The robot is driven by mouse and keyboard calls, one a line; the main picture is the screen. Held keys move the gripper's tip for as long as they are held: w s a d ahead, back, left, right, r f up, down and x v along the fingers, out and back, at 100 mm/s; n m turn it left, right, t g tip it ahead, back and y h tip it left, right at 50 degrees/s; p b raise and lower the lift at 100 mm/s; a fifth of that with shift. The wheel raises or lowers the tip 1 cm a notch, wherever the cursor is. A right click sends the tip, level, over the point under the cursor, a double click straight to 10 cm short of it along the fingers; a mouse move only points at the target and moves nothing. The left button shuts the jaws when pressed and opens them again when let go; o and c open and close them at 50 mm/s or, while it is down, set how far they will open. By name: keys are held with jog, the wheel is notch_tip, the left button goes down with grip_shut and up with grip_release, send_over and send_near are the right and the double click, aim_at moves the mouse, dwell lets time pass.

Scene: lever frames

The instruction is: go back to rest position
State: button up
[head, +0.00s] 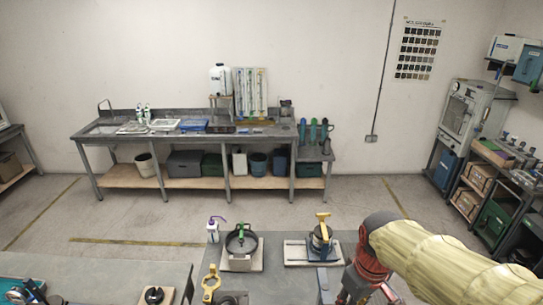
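My arm in its pale yellow sleeve comes in from the lower right of the head view and ends at a red wrist joint. Below that joint, my gripper (356,297) shows only in part at the bottom edge, beside the right side of the grey table (275,270). The picture cuts it off, so I cannot tell whether its fingers are open or shut or hold anything.
On the table stand a dark round device (241,240), a blue device with a yellow handle (321,237), a yellow part (210,284) and a white bottle (213,230). A long workbench (120,136) stands at the wall. Open floor (270,208) lies between.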

jog(key=s+f+m+t+b, duration=0.2)
jog(key=s+f+b, duration=0.2)
jog(key=f+b, duration=0.4)
jog(key=s+f+m+t+b, duration=0.2)
jog(key=f+b, duration=0.6)
jog(key=b, duration=0.8)
jog(key=shift+s+f+m+t, duration=0.35)
jog(key=shift+s+m, duration=0.25)
jog(key=shift+s, duration=0.65)
jog(key=shift+o, duration=0.4)
jog(key=shift+a, duration=0.1)
